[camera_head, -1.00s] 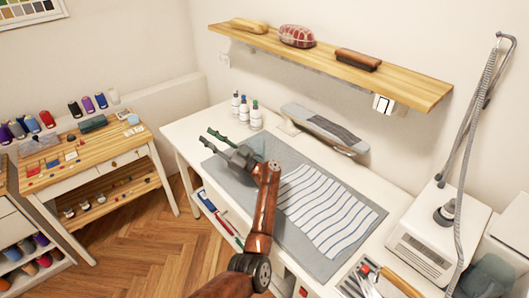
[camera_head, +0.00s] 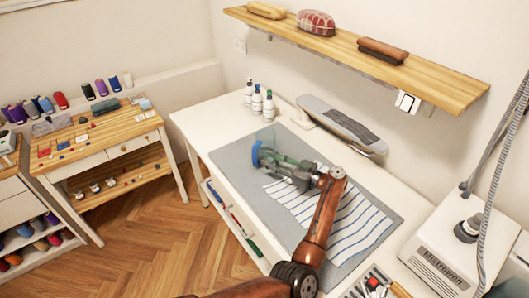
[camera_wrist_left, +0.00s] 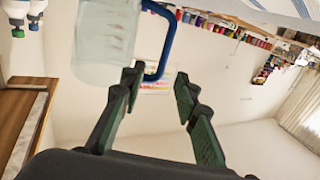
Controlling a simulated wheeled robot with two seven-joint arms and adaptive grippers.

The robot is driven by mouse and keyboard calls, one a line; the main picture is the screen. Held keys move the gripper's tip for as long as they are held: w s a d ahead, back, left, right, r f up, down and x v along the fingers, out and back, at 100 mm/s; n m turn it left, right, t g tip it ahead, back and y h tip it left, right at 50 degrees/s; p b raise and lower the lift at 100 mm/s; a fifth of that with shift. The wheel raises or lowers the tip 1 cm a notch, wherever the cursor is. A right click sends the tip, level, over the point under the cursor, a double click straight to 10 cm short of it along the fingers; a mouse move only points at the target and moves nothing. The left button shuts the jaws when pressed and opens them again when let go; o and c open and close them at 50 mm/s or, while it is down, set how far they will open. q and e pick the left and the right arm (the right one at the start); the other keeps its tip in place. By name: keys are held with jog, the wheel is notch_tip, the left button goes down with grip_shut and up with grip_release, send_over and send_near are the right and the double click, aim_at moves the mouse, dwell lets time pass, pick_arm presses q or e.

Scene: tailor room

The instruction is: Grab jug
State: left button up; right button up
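The jug has a clear body (camera_wrist_left: 105,45) and a blue handle (camera_wrist_left: 160,40) in the left wrist view, where the top frame edge cuts it off. In the head view the blue handle (camera_head: 257,154) shows at the back left of the table, while the see-through body is hard to make out. My left gripper (camera_head: 272,163) is over the grey mat, close to the handle. Its green fingers (camera_wrist_left: 156,84) are spread apart in the left wrist view, with the handle's bend between or just beyond the fingertips. No grip on it shows. My right gripper is not in view.
Several white bottles (camera_head: 257,102) stand behind the jug. A sleeve ironing board (camera_head: 342,125) lies along the wall side. Striped cloth (camera_head: 355,232) lies on the grey mat (camera_head: 228,157). A steam station (camera_head: 450,250) stands at the right. A wooden shelf (camera_head: 440,82) hangs above.

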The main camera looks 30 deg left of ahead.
aim_at(255, 164)
pick_arm(q)
jog(key=a, duration=0.7)
jog(key=shift+s+a+r, duration=0.1)
jog(key=shift+r, duration=0.1)
jog(key=shift+c, duration=0.4)
grip_shut()
jog(key=shift+r, duration=0.1)
